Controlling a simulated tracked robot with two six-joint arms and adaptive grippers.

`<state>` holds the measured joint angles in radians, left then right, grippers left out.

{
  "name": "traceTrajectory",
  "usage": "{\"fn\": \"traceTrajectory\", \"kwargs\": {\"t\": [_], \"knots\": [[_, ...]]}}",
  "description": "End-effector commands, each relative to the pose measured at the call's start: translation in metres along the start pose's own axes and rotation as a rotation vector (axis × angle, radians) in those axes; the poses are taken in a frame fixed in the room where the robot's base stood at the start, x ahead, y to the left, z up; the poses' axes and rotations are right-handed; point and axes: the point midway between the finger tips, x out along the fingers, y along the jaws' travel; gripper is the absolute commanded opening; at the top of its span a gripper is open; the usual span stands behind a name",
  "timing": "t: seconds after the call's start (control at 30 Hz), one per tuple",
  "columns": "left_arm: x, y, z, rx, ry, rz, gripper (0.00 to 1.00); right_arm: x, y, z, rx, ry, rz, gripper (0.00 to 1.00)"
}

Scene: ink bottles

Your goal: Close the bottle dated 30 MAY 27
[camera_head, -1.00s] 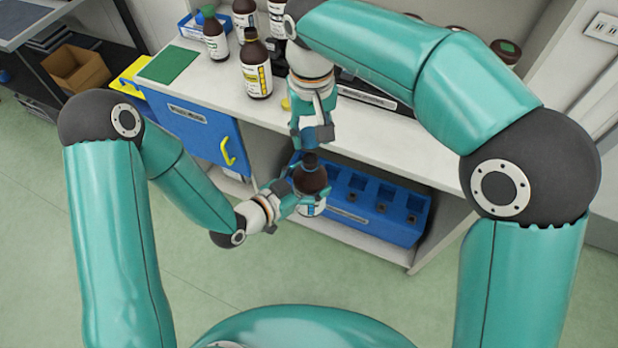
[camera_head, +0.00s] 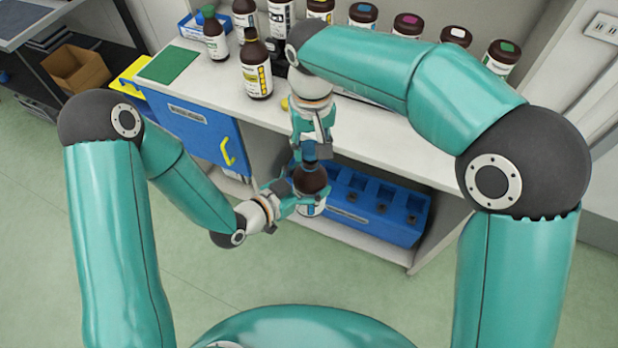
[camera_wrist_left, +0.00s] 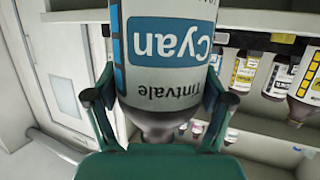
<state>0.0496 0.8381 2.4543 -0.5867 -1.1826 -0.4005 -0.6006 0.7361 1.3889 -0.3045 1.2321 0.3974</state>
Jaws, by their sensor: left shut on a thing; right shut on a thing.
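A brown bottle (camera_head: 311,181) with a white label is held upright off the shelf in front of the cabinet. In the left wrist view its label (camera_wrist_left: 165,45) reads "Cyan" and "Tintvale" upside down; no date is legible. My left gripper (camera_head: 298,198) is shut around this bottle, with one finger on each side in the wrist view. My right gripper (camera_head: 311,156) points down directly above the bottle and is shut on a small dark cap at its mouth. The fingers mostly hide the cap, so how it sits on the neck cannot be told.
More brown bottles stand on the counter, including one with a yellow label (camera_head: 256,72) and a green-capped one (camera_head: 214,40). A green mat (camera_head: 168,65) lies at the left. A blue rack (camera_head: 380,205) with slots sits on the lower shelf, close behind the held bottle.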

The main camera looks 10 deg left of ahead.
Motion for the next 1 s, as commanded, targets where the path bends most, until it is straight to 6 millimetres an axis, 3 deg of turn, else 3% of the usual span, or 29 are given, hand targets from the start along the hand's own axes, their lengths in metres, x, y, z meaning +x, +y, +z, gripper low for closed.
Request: {"fn": "traceTrajectory", "kwargs": {"t": [0.57,1.0], "knots": [[0.000,0.000,-0.001,0.001,0.003,-0.001,0.19,-0.001,-0.001,0.002,0.000,0.000,0.000,0.27],[0.000,0.000,-0.001,0.001,0.003,-0.001,0.19,0.017,-0.001,0.002,0.001,0.000,0.001,0.27]]}}
